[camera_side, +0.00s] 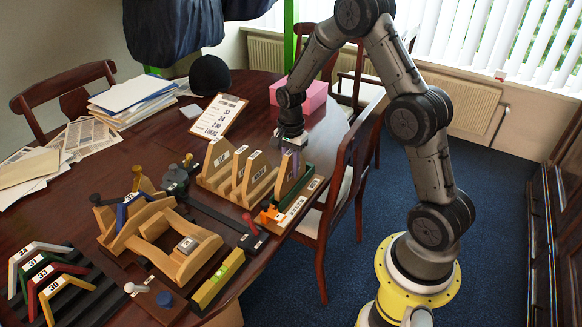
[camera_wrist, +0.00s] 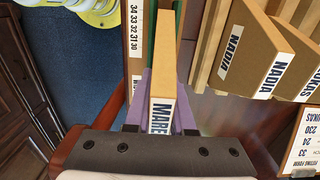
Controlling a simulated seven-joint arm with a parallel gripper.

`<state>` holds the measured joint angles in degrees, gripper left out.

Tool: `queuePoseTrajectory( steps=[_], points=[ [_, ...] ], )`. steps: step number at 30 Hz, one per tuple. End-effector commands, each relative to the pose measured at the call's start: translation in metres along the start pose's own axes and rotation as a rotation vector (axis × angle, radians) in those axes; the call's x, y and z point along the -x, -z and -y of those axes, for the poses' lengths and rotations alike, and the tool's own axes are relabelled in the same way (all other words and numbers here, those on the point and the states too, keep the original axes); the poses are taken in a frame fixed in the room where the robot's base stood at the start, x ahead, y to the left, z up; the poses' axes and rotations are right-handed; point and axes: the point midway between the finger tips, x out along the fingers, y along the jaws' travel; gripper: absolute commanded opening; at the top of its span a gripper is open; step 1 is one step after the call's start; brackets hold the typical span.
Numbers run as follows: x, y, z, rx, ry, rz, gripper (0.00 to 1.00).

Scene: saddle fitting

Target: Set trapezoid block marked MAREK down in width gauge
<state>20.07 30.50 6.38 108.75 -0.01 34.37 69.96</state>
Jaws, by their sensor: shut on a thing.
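The tan block marked MAREK (camera_wrist: 162,60) is between my gripper's purple fingers (camera_wrist: 160,105) in the wrist view; the end of its label is hidden by the gripper. In the side view my gripper (camera_side: 291,150) points down and is shut on the block (camera_side: 287,172). The width gauge (camera_side: 298,210) has a numbered strip, a green bar and an orange piece. Its strip, reading 34 to 30, shows in the wrist view (camera_wrist: 135,40) left of the block. The block is over or at the gauge, near the green bar; whether it touches the gauge is unclear.
A wooden rack (camera_side: 208,180) with upright blocks, some marked NADIA, stands close left of the gauge. A wooden saddle frame (camera_side: 165,235) and a yellow level (camera_side: 218,280) lie nearer. A clipboard (camera_side: 219,116) and a pink box (camera_side: 308,97) are behind. A chair stands right of the gauge.

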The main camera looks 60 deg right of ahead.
Motion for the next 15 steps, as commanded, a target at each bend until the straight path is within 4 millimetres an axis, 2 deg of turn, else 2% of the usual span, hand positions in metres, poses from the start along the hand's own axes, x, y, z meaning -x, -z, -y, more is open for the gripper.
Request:
queuePoseTrajectory(
  steps=[15],
  points=[
    [-0.0057, 0.0, 0.0001, 0.0, 0.0, 0.0, 0.0]
  ],
)
